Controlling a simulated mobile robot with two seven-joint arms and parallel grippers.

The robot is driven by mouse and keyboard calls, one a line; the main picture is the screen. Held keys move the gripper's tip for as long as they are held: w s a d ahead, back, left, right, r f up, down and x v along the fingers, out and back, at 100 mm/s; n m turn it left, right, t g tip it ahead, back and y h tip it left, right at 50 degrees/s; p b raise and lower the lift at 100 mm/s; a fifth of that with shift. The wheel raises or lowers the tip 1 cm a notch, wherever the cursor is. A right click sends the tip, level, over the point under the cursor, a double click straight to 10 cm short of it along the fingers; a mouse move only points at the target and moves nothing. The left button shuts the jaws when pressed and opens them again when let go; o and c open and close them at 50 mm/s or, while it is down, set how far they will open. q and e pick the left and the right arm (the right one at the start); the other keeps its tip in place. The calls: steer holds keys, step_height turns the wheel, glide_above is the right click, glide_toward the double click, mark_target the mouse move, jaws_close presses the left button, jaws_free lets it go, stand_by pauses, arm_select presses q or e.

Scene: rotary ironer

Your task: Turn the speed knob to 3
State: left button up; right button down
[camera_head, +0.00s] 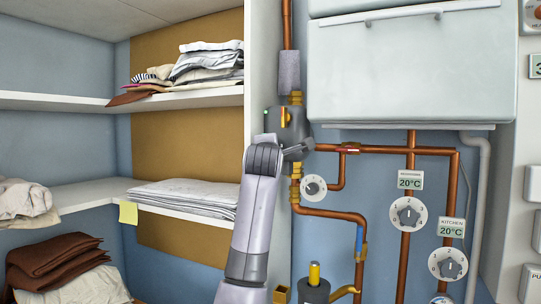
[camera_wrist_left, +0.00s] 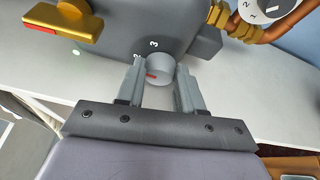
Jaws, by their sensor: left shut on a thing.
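The speed knob (camera_wrist_left: 161,69) is a small round grey knob with a red mark, on the dark grey pump housing (camera_head: 286,124). In the left wrist view the red mark is at the knob's left side. The numeral 3 is printed just above the knob, and another numeral, apparently 2, is to its upper left. My left gripper (camera_wrist_left: 161,82) is shut on the knob, one finger on each side. In the head view my left gripper (camera_head: 302,149) reaches the pump's right side, where the knob is hidden. My right gripper is not in view.
A yellow-handled valve (camera_wrist_left: 70,20) is close by on the housing. Copper pipes (camera_head: 333,213) run right and down from the pump. Another white dial (camera_head: 313,188) is just below. Shelves with folded linen (camera_head: 185,193) stand on the left.

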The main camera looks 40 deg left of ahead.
arm_select(q)
steer(key=m+t, duration=0.1)
steer(key=m, duration=0.2)
steer(key=m+t+b, duration=0.1)
steer(key=m+t, duration=0.1)
steer(key=m, duration=0.2)
steer(key=f+m+t+b, duration=0.1)
steer(key=m, duration=0.3)
steer(key=shift+a, duration=0.15)
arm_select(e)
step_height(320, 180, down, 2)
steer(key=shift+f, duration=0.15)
arm_select(q)
steer(key=shift+m+t+h, duration=0.3)
steer(key=shift+m, duration=0.1)
steer(key=o, duration=1)
steer(key=shift+s+f, duration=0.1)
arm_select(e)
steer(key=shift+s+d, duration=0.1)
